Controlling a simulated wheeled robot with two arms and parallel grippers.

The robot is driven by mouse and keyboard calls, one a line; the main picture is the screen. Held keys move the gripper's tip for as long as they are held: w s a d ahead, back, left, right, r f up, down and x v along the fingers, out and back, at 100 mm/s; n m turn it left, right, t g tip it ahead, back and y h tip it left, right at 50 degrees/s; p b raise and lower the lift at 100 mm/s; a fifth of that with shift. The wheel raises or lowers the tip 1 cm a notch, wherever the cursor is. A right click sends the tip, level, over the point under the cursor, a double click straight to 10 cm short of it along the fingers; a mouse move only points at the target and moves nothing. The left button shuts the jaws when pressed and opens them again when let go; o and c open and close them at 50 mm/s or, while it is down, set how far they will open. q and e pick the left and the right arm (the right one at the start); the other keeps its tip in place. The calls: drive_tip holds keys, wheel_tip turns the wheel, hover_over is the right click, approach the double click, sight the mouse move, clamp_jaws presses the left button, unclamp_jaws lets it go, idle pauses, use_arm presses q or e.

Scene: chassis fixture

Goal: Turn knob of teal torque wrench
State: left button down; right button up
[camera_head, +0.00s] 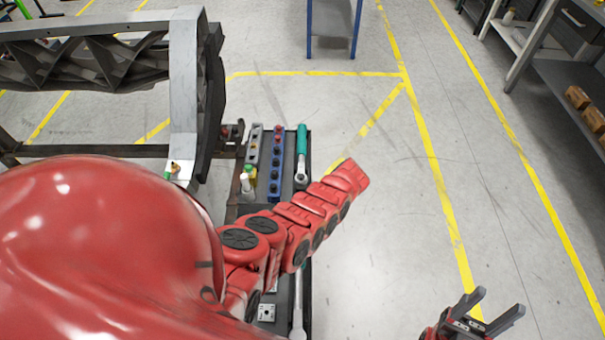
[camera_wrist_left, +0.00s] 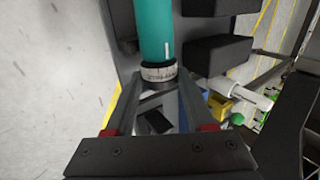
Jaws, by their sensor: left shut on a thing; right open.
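In the left wrist view a teal torque wrench (camera_wrist_left: 157,36) shows its teal handle and a pale lettered ring at its end. My left gripper (camera_wrist_left: 160,88) is shut on the wrench's end, with one finger on each side just below the ring. My right gripper (camera_head: 500,308) is open and empty over the floor at the lower right, away from the cart.
The dark cart (camera_head: 264,205) also holds a blue socket rail (camera_head: 275,170), small bottles (camera_head: 247,183) and a silver tool (camera_head: 298,318). A large metal chassis frame (camera_head: 184,85) stands at left. Shelving (camera_head: 560,75) stands at right. Floor between is free.

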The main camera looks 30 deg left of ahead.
use_arm(q)
drive_tip(key=y+b, duration=0.1)
drive_tip(key=b, duration=0.3)
drive_tip(key=f+g+y+b, duration=0.1)
drive_tip(key=b, duration=0.2)
drive_tip(key=shift+w+d+b, duration=0.2)
drive_tip(key=shift+b, duration=0.2)
drive_tip(key=shift+r+g+y+b, duration=0.25)
drive_tip(key=shift+g+y+b, duration=0.15)
drive_tip(key=shift+y+b, duration=0.35)
drive_tip(key=shift+h, duration=0.25)
drive_tip(key=shift+c, duration=1.3)
unclamp_jaws()
drive_tip(key=shift+r, duration=0.1)
